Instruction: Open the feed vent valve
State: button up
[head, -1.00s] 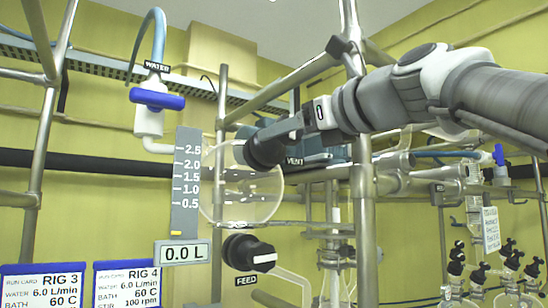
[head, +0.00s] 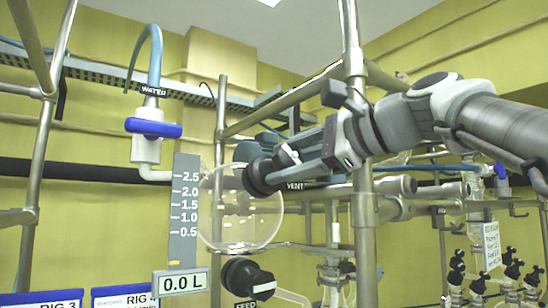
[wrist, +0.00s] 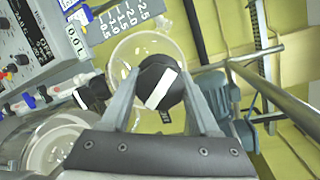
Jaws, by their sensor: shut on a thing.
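The vent valve knob is a black round knob (head: 258,176) with a white stripe, at the glass vessel's right side by the VENT label (head: 295,186). My gripper (head: 282,163) reaches it from the right and is shut on it. In the wrist view, the knob (wrist: 157,76) sits between the two fingers of my gripper (wrist: 160,88), one on each side. Its white stripe runs diagonally there. The fingers hide part of the knob in the head view.
The glass vessel (head: 222,225) stands behind the knob. The black FEED knob (head: 240,276) is below it, and the blue-handled WATER valve (head: 153,128) is up left. The level scale (head: 184,220) reads 0.0 L. A steel post (head: 363,235) stands close beside my arm.

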jog(key=n+g, duration=0.1)
jog(key=n, duration=0.4)
jog(key=shift+h+p, duration=0.3)
dwell(0.4)
jog(key=o, duration=1.4)
jog(key=shift+s+d, duration=0.1)
jog(key=v, duration=1.7)
jog(key=shift+d+r, duration=0.1)
jog(key=shift+r, duration=0.15)
